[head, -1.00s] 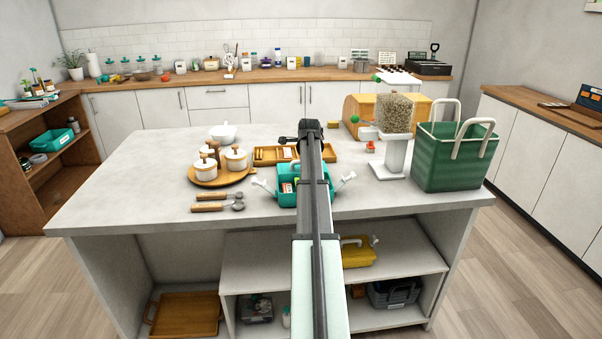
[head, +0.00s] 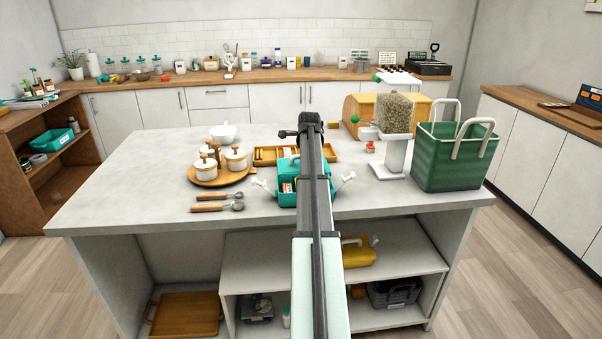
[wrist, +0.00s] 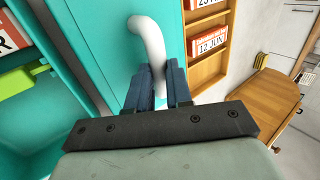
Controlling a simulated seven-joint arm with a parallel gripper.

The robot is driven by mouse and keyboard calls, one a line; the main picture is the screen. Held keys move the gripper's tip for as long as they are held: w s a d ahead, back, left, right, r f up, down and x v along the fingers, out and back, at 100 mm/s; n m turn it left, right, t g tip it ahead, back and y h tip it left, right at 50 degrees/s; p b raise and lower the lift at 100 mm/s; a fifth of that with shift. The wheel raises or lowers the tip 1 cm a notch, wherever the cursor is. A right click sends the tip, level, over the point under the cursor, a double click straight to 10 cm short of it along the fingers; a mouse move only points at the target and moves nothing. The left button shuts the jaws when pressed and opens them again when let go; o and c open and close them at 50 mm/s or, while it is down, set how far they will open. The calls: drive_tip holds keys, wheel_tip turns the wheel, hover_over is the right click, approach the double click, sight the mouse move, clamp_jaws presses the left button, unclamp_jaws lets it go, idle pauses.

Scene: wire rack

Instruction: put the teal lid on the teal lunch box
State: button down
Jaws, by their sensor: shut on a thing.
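The teal lunch box (head: 287,200) stands on the grey island top near its front edge, with a white clip sticking out on each side. Red-and-white cards and a green item show inside it. The teal lid (head: 288,167) is at the far side of the box, partly hidden behind my arm; I cannot tell whether it touches the box. In the wrist view the lid (wrist: 110,40) fills the upper middle, beside the box's open inside. My gripper (wrist: 155,85) is shut on the lid's white handle (wrist: 148,35). In the head view my arm hides the fingers.
A wooden tray with dated cards (head: 268,154) lies just behind the box. A round board with white pots (head: 206,181) and wooden-handled utensils (head: 214,207) are to the left. A white stand (head: 392,155) and green basket (head: 450,165) are to the right. The front left of the top is clear.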

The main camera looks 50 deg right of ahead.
drive_tip(key=shift+r, duration=2.2)
drive_tip(key=s+a+f+v, duration=0.1)
drive_tip(key=v, duration=0.8)
drive_tip(key=s+a, duration=0.5)
drive_tip(key=a, duration=0.2)
drive_tip(key=shift+s+f, duration=0.15)
drive_tip(key=shift+f, duration=0.05)
drive_tip(key=shift+f, duration=0.15)
drive_tip(key=shift+f, duration=2.95)
drive_tip(key=shift+f, duration=0.9)
